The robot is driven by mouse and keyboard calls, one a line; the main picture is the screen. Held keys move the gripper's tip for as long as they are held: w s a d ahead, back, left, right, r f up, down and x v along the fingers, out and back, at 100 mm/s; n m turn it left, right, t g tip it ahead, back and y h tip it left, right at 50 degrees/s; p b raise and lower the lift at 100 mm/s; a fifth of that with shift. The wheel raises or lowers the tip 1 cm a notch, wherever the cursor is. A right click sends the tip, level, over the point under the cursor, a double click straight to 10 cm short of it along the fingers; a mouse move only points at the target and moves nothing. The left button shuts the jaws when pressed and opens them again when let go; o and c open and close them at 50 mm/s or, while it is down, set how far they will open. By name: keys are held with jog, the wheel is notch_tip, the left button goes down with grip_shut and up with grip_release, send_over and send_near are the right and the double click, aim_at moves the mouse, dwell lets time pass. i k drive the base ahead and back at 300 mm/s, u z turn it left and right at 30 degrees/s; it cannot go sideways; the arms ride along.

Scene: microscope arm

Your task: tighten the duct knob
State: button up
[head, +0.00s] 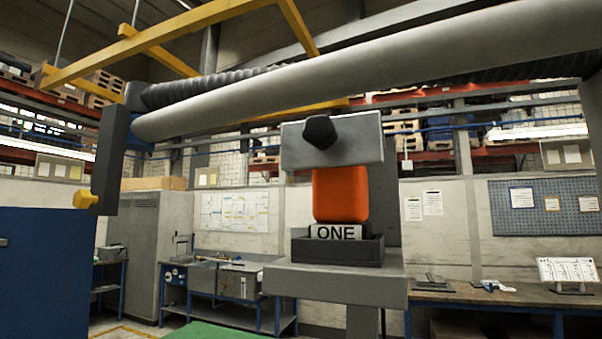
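A black faceted knob (320,132) is on the front of a grey block (293,146) in the middle of the head view. A smaller yellow knob (86,199) sticks out at the lower end of a dark upright bracket (109,158) at the left. I cannot tell for certain which is the duct knob. A thick grey duct-like tube (380,80) slants from beside the bracket to the upper right. A dark ribbed hose (205,89) runs behind it. My gripper is not in view.
An orange block (340,193) is under the grey block. Below it, a label reading "ONE" (339,232) stands at a dark tray (337,250) on a grey ledge (335,283). A blue cabinet (45,270) fills the lower left; a bench (470,297) stands right.

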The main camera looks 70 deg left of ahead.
aim_at(83, 198)
jog(key=u, duration=3.95)
jog(key=i, duration=0.35)
jog(key=u, duration=1.1)
jog(key=i, duration=1.55)
jog(key=z, duration=0.25)
